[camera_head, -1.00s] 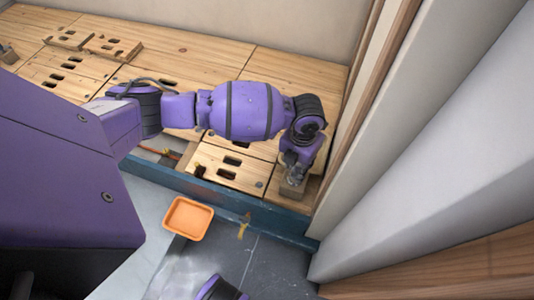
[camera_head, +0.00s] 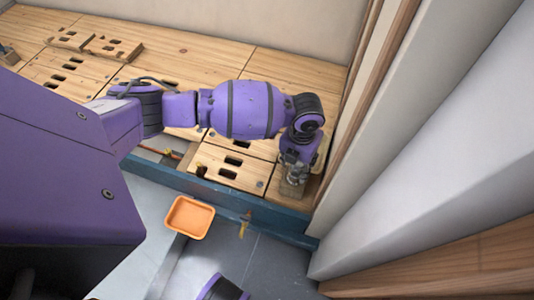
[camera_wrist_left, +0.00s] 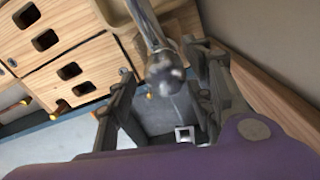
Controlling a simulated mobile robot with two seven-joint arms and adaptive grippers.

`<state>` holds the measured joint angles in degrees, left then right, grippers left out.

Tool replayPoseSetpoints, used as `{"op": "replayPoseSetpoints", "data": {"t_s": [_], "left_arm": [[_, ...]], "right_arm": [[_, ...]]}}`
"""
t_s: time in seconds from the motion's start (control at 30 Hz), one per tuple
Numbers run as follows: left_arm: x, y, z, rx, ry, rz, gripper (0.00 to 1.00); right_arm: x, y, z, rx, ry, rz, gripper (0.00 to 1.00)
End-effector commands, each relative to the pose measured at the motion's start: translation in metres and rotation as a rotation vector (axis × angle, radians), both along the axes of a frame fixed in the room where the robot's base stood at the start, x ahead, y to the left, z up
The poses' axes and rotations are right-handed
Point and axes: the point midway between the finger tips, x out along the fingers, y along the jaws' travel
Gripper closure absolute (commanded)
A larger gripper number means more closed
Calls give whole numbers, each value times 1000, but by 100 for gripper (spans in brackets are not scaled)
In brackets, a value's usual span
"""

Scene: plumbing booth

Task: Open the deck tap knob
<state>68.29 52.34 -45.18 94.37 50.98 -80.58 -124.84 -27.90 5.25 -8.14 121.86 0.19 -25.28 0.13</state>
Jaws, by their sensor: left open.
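The deck tap knob (camera_wrist_left: 165,72) looks like a shiny, round metal ball on a metal stem in the left wrist view. My left gripper (camera_wrist_left: 163,98) is open, with one dark finger on each side of the knob; I cannot tell whether either finger touches it. In the head view my left gripper (camera_head: 293,176) points down at the right end of the wooden deck, close to the wall post. It largely hides the knob there.
Wooden deck panels (camera_head: 228,168) with dark slots lie left of the gripper. A blue beam (camera_head: 225,197) edges the deck. An orange tray (camera_head: 189,217) sits on the grey floor, near a small brass fitting (camera_head: 245,224). A wall post (camera_head: 362,110) stands close on the right.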

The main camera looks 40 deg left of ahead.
Motion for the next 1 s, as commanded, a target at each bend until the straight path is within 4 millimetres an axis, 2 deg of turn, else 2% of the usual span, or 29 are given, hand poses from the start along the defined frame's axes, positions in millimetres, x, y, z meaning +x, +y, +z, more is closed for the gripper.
{"op": "replayPoseSetpoints", "data": {"t_s": [0.03,0.3,0.5,0.7,1.0], "left_arm": [[4,-1,12,-1,-8,-3,52],[3,-1,69,0,-8,-2,52],[2,0,100,1,-6,-1,52],[1,0,111,1,-4,0,52],[1,0,111,1,-3,0,52]], "right_arm": [[0,0,0,0,0,1,60],[-1,0,0,0,1,2,60],[-1,0,1,0,1,3,60],[-1,0,0,0,1,4,60],[-1,0,0,0,2,4,60]]}}
